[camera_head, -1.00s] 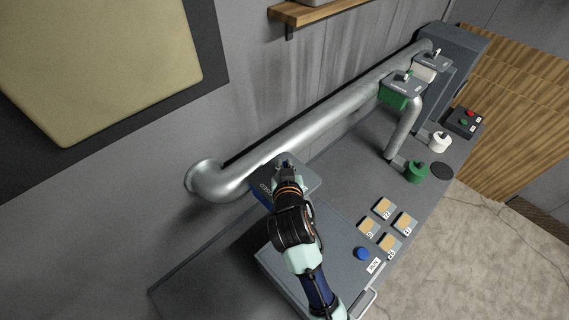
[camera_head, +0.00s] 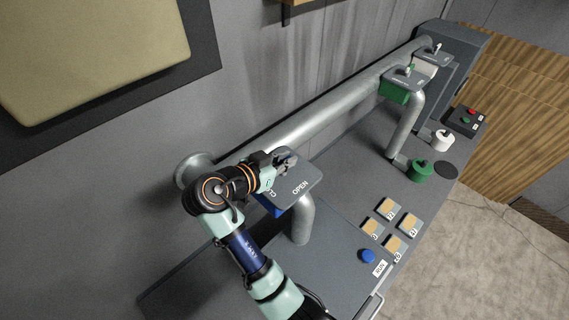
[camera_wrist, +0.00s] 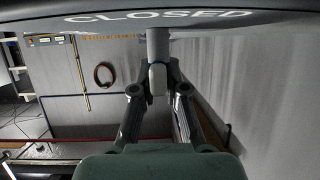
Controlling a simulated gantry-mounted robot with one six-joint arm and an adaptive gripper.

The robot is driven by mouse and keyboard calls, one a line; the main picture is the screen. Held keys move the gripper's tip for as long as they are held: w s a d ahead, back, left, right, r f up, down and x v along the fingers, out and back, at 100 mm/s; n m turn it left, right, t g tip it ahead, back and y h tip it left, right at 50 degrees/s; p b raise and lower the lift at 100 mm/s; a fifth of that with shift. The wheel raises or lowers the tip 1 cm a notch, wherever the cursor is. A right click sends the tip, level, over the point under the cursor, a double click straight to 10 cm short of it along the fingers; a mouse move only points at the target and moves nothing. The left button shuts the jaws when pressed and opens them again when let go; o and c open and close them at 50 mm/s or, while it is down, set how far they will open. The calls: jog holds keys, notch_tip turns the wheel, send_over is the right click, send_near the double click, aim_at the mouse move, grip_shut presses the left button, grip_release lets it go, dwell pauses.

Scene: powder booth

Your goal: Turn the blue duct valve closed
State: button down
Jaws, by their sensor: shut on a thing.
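The blue duct valve is on the pipe at the left of the bench in the head view. Its blue body (camera_head: 267,208) shows below a grey top plate (camera_head: 305,182) marked OPEN, with a second word mostly covered by my gripper. My gripper (camera_head: 283,160) is over the plate, pointing right. In the wrist view my gripper (camera_wrist: 157,92) is shut on the valve handle (camera_wrist: 157,48), a grey stem with a pale end between the fingers. The plate's edge (camera_wrist: 200,20) there reads CLOSED. The handle's exact angle is hidden by the gripper in the head view.
A green valve (camera_head: 398,90) and a white valve (camera_head: 432,60) are farther along the pipe (camera_head: 315,120). The bench holds several tan-topped blocks (camera_head: 385,208), a blue button (camera_head: 367,256), a green canister (camera_head: 420,170), a white one (camera_head: 442,140) and a button box (camera_head: 465,120).

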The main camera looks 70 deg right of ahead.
jog(key=shift+f+m+g+y, duration=0.15)
jog(key=shift+m+g+y, duration=0.15)
jog(key=shift+m+g, duration=0.1)
jog(key=c, duration=1.2)
grip_release()
jog(key=v, duration=1.2)
